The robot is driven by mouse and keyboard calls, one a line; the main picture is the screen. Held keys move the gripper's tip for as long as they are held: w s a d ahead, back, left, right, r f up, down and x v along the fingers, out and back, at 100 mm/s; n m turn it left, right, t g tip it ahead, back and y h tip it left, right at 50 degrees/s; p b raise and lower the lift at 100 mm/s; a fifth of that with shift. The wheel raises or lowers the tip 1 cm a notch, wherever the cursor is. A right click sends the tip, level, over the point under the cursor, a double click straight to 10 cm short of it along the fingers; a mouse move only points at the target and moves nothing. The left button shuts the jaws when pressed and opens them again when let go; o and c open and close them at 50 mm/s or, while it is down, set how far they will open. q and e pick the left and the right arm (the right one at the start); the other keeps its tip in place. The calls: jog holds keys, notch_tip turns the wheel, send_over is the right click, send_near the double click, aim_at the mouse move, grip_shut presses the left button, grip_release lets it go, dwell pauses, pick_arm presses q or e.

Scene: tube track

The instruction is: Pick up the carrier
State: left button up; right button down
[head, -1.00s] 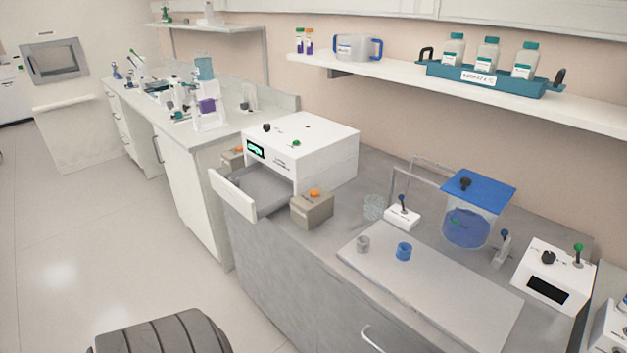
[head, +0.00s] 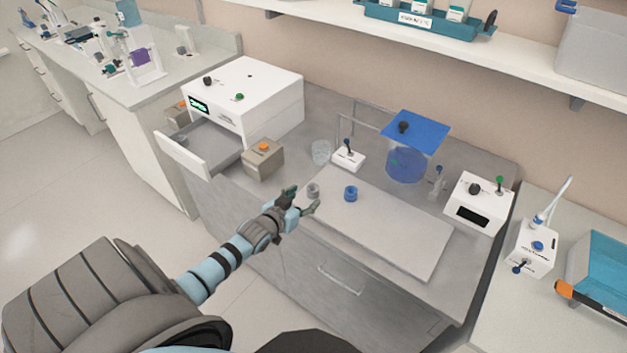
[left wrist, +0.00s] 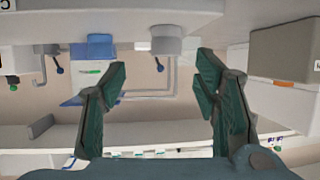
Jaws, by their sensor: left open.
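Two small round pieces stand on the pale board (head: 400,225), a grey one (head: 313,190) and a blue one (head: 350,193). I cannot tell by label which is the carrier. My left gripper (head: 303,199) is open and empty at the board's left end, close to the grey piece. In the left wrist view, which is upside down, the grey piece (left wrist: 166,38) shows beyond and between the spread fingertips (left wrist: 163,63), apart from both. The blue piece (left wrist: 100,40) is off to one side there. My right gripper is not in view.
A tan box with an orange button (head: 263,160) and an open drawer (head: 185,155) lie left of the board. Behind it are a glass beaker (head: 321,152), a small switch box (head: 348,158) and a blue-lidded vessel (head: 415,135). A white control box (head: 478,203) stands right.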

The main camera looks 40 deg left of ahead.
aim_at(315, 186)
pick_arm(q)
jog(key=b+x, duration=0.4)
jog(key=x, duration=0.1)
jog(key=a+b+x, duration=0.1)
jog(key=b+x, duration=0.2)
jog(key=shift+w, duration=0.15)
jog(key=shift+d+r, duration=0.1)
jog(key=shift+r, duration=0.1)
jog(key=shift+c, duration=0.6)
jog(key=shift+p, duration=0.3)
jog(key=c, duration=1.1)
